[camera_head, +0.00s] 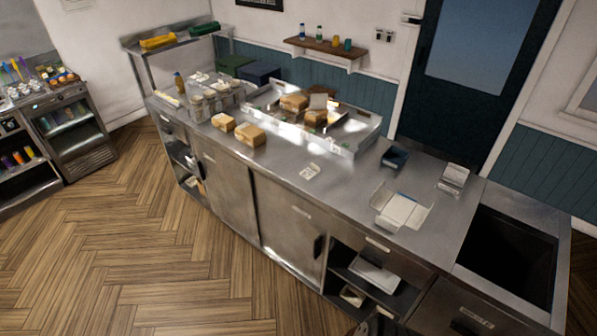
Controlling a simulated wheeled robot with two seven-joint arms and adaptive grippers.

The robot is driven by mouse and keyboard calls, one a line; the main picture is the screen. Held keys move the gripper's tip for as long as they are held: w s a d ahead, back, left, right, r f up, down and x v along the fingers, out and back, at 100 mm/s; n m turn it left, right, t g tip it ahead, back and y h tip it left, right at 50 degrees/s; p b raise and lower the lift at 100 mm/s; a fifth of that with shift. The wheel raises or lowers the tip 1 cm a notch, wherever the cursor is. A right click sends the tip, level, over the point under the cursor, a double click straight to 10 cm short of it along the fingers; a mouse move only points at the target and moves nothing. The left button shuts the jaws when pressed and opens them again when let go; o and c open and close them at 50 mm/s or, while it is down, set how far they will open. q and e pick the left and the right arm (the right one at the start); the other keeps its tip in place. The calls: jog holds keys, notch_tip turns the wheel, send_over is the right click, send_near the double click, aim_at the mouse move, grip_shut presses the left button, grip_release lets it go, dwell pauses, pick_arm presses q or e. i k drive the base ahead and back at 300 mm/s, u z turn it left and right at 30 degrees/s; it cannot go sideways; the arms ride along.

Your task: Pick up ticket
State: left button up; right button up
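A small white paper slip with dark print, which looks like the ticket (310,172), lies flat on the steel counter (275,165) near its middle. The counter around it is bare, and nothing touches it. The print is too small to read. Neither of my grippers can be made out. A dark shape at the bottom edge, right of centre, is cut off by the frame, and I cannot tell what it is.
Cardboard boxes (250,135) stand left of the slip. A raised-edge steel tray (345,140) with more boxes is behind it. A white open box (400,210), a dark blue container (395,157) and a small white-topped device (453,178) are to the right. Wooden floor lies clear at front left.

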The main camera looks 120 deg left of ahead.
aim_at(313, 169)
jog(key=u, duration=4.2)
